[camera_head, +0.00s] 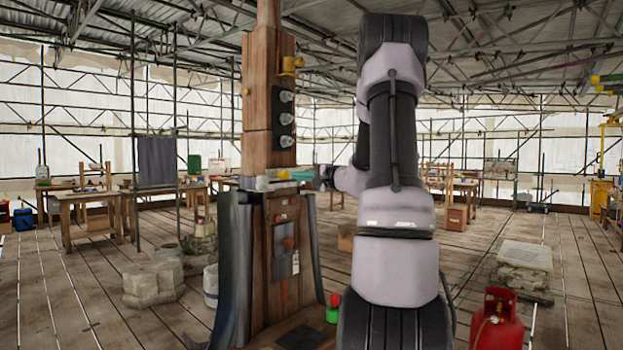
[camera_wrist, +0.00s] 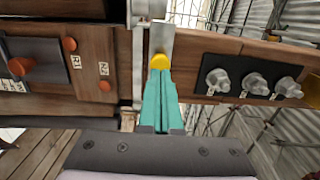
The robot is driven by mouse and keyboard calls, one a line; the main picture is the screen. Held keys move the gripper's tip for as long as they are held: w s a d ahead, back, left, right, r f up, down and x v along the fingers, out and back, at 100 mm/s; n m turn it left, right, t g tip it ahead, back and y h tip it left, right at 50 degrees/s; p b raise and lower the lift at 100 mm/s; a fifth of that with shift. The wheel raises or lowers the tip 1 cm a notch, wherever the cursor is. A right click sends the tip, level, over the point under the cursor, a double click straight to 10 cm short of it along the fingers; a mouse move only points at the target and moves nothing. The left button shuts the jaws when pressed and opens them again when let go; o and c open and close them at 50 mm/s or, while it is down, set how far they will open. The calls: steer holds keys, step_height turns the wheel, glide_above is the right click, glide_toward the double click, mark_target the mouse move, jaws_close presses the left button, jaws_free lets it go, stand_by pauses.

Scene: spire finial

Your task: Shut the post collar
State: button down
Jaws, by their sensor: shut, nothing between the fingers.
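The wooden post (camera_head: 268,150) stands upright left of my arm in the head view. A grey metal collar (camera_head: 257,183) crosses it at mid-height. In the wrist view the collar (camera_wrist: 138,70) shows as a pale metal band across the wood, with a yellow knob (camera_wrist: 160,62) beside it. I cannot tell how far the collar is closed. My gripper (camera_wrist: 160,75) has teal fingers, shut together and empty. Their tips are at the yellow knob, seemingly touching it. In the head view my gripper (camera_head: 299,175) is at the collar's right side, small and partly hidden.
Silver knobs on a black plate (camera_head: 284,118) and a yellow fitting (camera_head: 291,65) stick out above the collar. Orange knobs (camera_wrist: 69,45) sit on the post's other section. A red gas cylinder (camera_head: 497,320) and a stone block (camera_head: 525,262) stand on the right.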

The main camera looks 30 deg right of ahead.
mark_target(283, 175)
steer(key=shift+x, duration=1.3)
